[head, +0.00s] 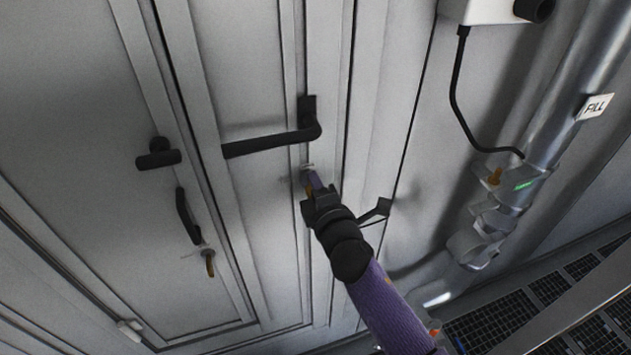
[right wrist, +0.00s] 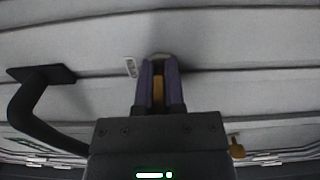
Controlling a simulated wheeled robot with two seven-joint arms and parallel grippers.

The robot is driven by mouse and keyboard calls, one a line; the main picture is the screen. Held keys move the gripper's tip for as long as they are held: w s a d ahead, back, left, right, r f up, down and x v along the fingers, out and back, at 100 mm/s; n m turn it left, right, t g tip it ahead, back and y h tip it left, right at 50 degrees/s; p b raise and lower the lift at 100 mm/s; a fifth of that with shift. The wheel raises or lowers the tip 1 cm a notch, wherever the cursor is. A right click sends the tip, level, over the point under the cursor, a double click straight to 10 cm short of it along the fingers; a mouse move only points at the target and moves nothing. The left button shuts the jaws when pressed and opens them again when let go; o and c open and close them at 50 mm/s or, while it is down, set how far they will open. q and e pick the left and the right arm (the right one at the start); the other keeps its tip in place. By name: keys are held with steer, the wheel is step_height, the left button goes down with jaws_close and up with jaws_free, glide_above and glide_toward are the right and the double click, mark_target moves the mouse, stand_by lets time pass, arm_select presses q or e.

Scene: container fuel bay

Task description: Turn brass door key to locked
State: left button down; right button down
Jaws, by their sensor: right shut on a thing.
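A brass key (right wrist: 158,90) sits between the two purple fingers of my right gripper (right wrist: 159,82) in the right wrist view. In the head view my right gripper (head: 313,184) is at the door lock just below the black lever handle (head: 270,142), shut on the key. Only a little of the key (head: 309,189) shows there. A pale round lock plate (head: 307,168) shows at the fingertips. A second brass key (head: 209,264) hangs below a black handle on the door further left. My left gripper is not in view.
The lever handle (right wrist: 33,105) is close at the left in the right wrist view. A grey pipe (head: 574,85) with a FILL label (head: 594,106), a brass-coloured piece (head: 495,176) and clamps stands at the right. A black cable (head: 458,95) hangs from a white box (head: 487,10).

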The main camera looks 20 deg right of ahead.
steer(key=shift+r+m, duration=0.2)
steer(key=shift+m, duration=0.2)
steer(key=c, duration=0.7)
jaws_free()
steer(key=shift+a, duration=0.15)
steer(key=shift+f, duration=0.1)
steer(key=shift+s, duration=0.25)
steer(key=s, duration=0.9)
steer(key=shift+s+d, duration=0.2)
steer(key=shift+d, duration=0.05)
